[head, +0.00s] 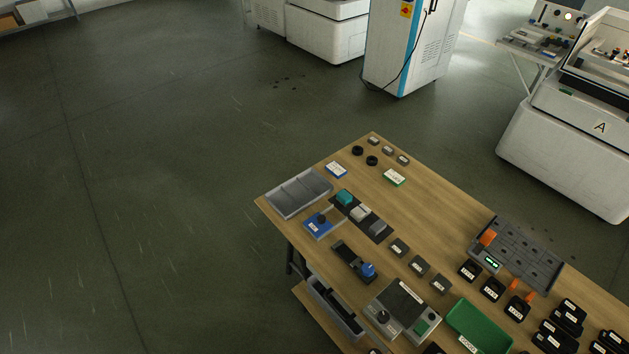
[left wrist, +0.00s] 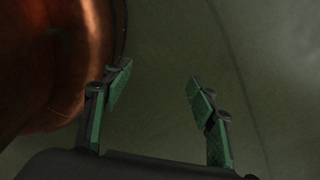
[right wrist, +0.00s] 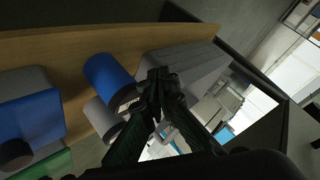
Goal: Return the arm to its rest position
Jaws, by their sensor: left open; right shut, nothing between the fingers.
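My left gripper (left wrist: 157,77) shows in the left wrist view. Its green-padded fingers are spread wide with only dark floor between them. My right gripper (right wrist: 160,76) shows in the right wrist view. Its fingertips are together and hold nothing. Beyond them lie a blue cylinder (right wrist: 108,80) on a grey part and a wooden surface (right wrist: 60,47). I cannot tell whether the fingertips touch anything. Neither gripper nor arm shows in the head view.
In the head view a wooden table (head: 405,213) carries a grey tray (head: 299,192), a green tray (head: 480,326) and several small devices. White machines, one marked A (head: 570,137), stand behind. Open floor (head: 150,200) lies left. A copper-coloured rounded surface (left wrist: 50,70) is close beside the left gripper.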

